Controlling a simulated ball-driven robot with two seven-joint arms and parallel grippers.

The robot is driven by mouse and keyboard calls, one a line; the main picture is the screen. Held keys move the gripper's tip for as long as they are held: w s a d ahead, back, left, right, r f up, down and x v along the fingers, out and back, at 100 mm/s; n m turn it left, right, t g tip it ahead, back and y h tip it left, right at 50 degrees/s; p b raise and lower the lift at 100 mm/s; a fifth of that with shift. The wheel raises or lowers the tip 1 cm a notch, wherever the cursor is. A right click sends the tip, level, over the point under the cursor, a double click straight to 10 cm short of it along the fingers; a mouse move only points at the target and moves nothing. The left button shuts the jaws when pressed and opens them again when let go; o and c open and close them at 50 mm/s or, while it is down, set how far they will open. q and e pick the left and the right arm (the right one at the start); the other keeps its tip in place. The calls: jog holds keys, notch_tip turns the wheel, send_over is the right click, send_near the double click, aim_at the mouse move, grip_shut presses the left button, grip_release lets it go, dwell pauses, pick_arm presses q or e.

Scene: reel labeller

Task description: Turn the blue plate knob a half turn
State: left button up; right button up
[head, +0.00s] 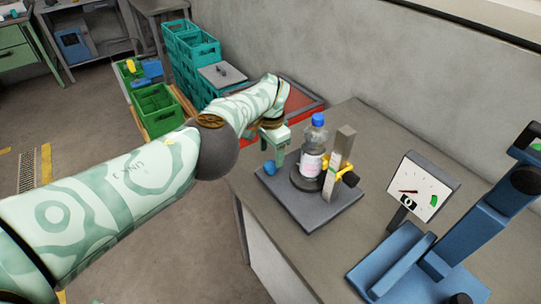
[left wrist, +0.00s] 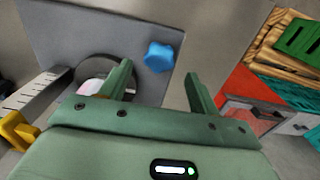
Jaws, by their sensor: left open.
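The blue plate knob (head: 270,167) sits on the near left part of the dark grey plate (head: 318,213), on the bench. In the left wrist view the knob (left wrist: 159,56) is a lobed blue shape on the plate, beyond the fingertips and in the gap between them. My left gripper (head: 273,158) is open and empty, pointing down just above and behind the knob. Its two green fingers also show in the left wrist view (left wrist: 160,80). Whether a finger touches the knob I cannot tell. My right gripper is not in view.
A clear bottle (head: 312,150) with a blue cap stands on a round dark disc on the plate, close beside my gripper. An upright grey post (head: 338,165) with a yellow knob (head: 350,178) stands right of it. A gauge (head: 424,187) and blue stand are farther right.

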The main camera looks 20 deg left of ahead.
aim_at(271, 164)
pick_arm(q)
notch_tip(271, 164, up, 12)
jog(key=p, duration=0.6)
